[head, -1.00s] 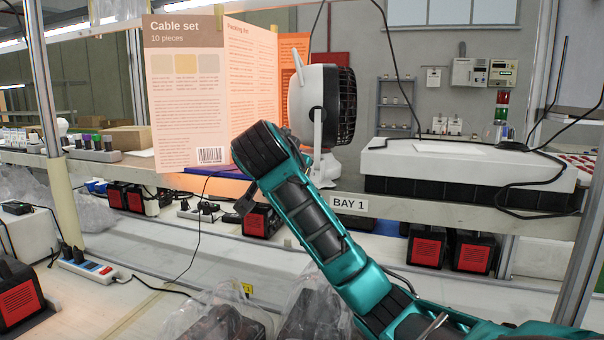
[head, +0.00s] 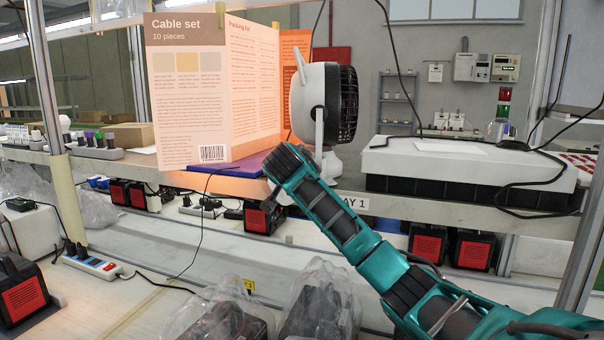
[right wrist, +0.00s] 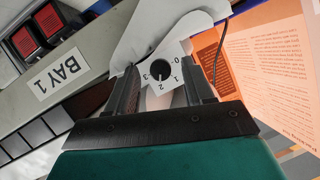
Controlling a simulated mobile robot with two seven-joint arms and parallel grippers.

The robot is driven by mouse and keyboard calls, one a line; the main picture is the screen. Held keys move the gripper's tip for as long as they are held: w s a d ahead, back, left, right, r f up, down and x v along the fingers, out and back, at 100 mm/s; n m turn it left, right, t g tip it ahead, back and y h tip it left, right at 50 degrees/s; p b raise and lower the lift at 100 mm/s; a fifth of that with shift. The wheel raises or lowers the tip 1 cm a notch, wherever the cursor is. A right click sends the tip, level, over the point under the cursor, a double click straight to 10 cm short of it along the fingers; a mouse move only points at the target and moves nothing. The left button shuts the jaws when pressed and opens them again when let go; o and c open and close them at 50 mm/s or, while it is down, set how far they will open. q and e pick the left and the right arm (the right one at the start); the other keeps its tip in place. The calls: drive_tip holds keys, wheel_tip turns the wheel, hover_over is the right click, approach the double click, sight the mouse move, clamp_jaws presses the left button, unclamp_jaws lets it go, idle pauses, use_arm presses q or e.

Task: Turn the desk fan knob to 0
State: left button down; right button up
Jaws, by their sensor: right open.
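The white desk fan (head: 322,105) with a dark grille stands on the shelf, upright, facing right. In the right wrist view its base (right wrist: 192,25) carries a round black knob (right wrist: 161,69) on a white dial marked 0, 1, 2, 3. I cannot tell for sure which number the knob points at. My right gripper (right wrist: 163,75) is open, with one finger on each side of the dial and nothing held. I cannot tell whether the fingers touch it. In the head view my right arm reaches up to the fan's base, and its wrist hides the knob. My left gripper is not in view.
A large Cable set leaflet (head: 190,90) stands left of the fan. A BAY 1 label (right wrist: 60,73) is on the shelf edge. A white box (head: 470,160) sits right of the fan. A cable (right wrist: 222,50) hangs near the fan base. Red-black units stand below.

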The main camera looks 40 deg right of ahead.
clamp_jaws()
idle(0.4)
drive_tip(key=shift+w+a+f+n+g+h, duration=0.15)
drive_tip(key=shift+n+g+h, duration=1.1)
drive_tip(key=shift+n, duration=1.65)
drive_tip(key=shift+w+a+f+n+g+h, duration=0.25)
drive_tip(key=shift+n+g+h, duration=1)
drive_tip(key=shift+n, duration=1.65)
drive_tip(key=shift+w+d+f+n+g+h, duration=0.1)
drive_tip(key=shift+w+n+g+h, duration=0.15)
drive_tip(key=shift+n+g+h, duration=1.8)
drive_tip(key=shift+n+t+y, duration=0.75)
drive_tip(key=shift+n+t, duration=0.2)
